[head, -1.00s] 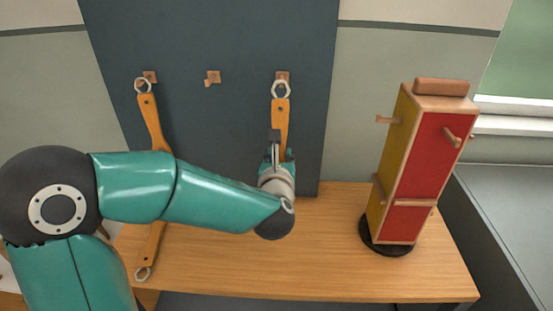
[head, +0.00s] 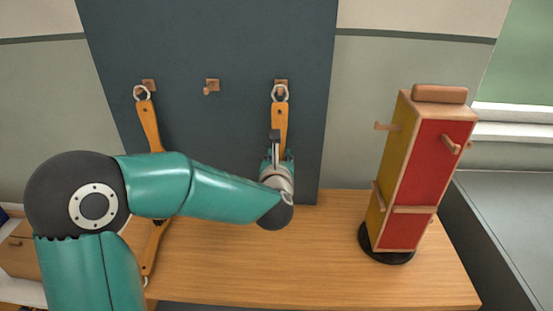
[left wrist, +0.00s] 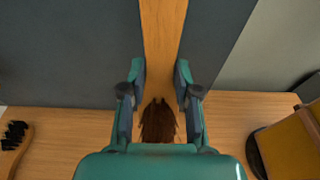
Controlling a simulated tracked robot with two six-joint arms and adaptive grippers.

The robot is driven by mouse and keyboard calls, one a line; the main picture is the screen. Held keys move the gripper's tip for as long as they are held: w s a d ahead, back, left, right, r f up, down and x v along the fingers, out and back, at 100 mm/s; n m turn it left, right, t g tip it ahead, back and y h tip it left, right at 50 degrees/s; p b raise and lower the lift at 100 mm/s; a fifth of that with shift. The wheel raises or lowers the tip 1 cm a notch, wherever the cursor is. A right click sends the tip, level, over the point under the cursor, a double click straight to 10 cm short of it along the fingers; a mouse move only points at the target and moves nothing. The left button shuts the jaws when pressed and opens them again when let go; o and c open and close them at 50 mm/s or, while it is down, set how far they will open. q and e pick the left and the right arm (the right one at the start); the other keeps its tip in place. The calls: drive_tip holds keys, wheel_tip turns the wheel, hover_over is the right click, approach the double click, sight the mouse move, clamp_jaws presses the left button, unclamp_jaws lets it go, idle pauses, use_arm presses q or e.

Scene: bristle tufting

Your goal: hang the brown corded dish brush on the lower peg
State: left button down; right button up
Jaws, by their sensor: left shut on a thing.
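The brown corded dish brush has an orange wooden handle (head: 280,118), a pale cord loop at its top and brown bristles (left wrist: 158,122). My left gripper (head: 276,153) is shut on its handle, and the two fingers flank it in the left wrist view (left wrist: 160,82). The brush is upright in front of the dark board, its loop at the board's right peg (head: 281,84). I cannot tell whether the loop is still around that peg. The red and yellow tower has an upper peg (head: 450,143) on its red face and another peg (head: 385,126) on its yellow side. My right gripper is not in view.
Another brush (head: 148,120) hangs by its loop at the board's left peg (head: 149,84). The middle peg (head: 211,86) is bare.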

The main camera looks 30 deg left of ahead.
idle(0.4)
use_arm(q)
drive_tip(key=c, duration=0.8)
unclamp_jaws()
drive_tip(key=shift+o, duration=0.2)
drive_tip(key=shift+d, duration=0.15)
drive_tip(key=shift+b+v, duration=0.45)
drive_tip(key=shift+v, duration=0.65)
drive_tip(key=b+v, duration=0.1)
drive_tip(key=v, duration=0.3)
drive_tip(key=shift+s+d+r, duration=0.1)
drive_tip(key=shift+s, duration=0.15)
